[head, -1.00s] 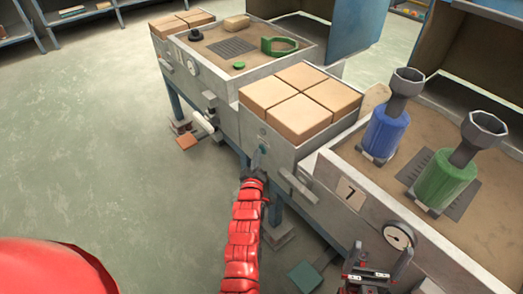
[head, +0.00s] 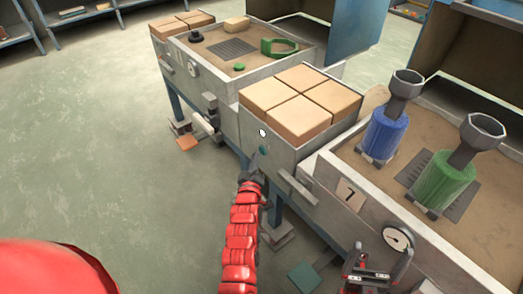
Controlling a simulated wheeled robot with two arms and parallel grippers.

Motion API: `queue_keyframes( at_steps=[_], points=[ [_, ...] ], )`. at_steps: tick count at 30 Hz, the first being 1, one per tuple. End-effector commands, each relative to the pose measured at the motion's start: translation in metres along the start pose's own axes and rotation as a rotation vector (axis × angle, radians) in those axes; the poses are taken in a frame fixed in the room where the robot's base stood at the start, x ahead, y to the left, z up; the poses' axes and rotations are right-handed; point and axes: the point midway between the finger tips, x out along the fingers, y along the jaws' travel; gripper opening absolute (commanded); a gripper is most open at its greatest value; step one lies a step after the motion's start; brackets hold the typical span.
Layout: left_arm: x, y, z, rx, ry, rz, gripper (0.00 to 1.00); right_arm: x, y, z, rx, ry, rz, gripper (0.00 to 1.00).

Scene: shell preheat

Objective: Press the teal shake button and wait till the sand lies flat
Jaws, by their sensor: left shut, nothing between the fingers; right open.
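The teal button (head: 263,149) is on the front face of the middle grey cabinet, below a small round white light (head: 262,132). My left gripper (head: 254,163) is shut and empty, with its tip just below and left of the button, seemingly a little apart from it. My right gripper (head: 375,262) is open and empty at the bottom right, in front of the right cabinet. Sand (head: 335,163) fills the right cabinet's box around a blue cylinder (head: 387,135) and a green cylinder (head: 443,185), each topped by a grey funnel. I cannot tell whether it is fully flat.
Tan blocks (head: 300,102) cover the middle cabinet's top. A gauge (head: 397,238) and a plate marked 7 (head: 350,195) are on the right cabinet's front. A teal pedal (head: 303,277) is on the floor. Open floor lies left.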

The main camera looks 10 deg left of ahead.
Motion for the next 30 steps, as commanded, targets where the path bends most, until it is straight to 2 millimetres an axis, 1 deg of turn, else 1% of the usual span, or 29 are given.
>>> queue_keyframes(
  at_steps=[13, 20, 24, 30],
  points=[
    [-0.005, -0.003, -0.004, 0.001, 0.001, 0.001, 0.0, 0.003, 0.0, -0.001, 0.0, 0.0, 0.0, 1.0],
    [-0.02, -0.012, -0.017, 0.002, 0.003, 0.003, 0.0, 0.01, 0.001, -0.002, 0.0, 0.0, 0.0, 1.0],
    [-0.03, -0.022, -0.022, 0.002, 0.003, 0.0, 0.0, 0.01, 0.001, -0.002, 0.0, 0.0, 0.0, 1.0],
    [-0.037, -0.026, -0.029, 0.001, 0.003, 0.003, 0.0, 0.01, 0.001, -0.002, 0.0, 0.0, 0.0, 1.0]
  ],
)
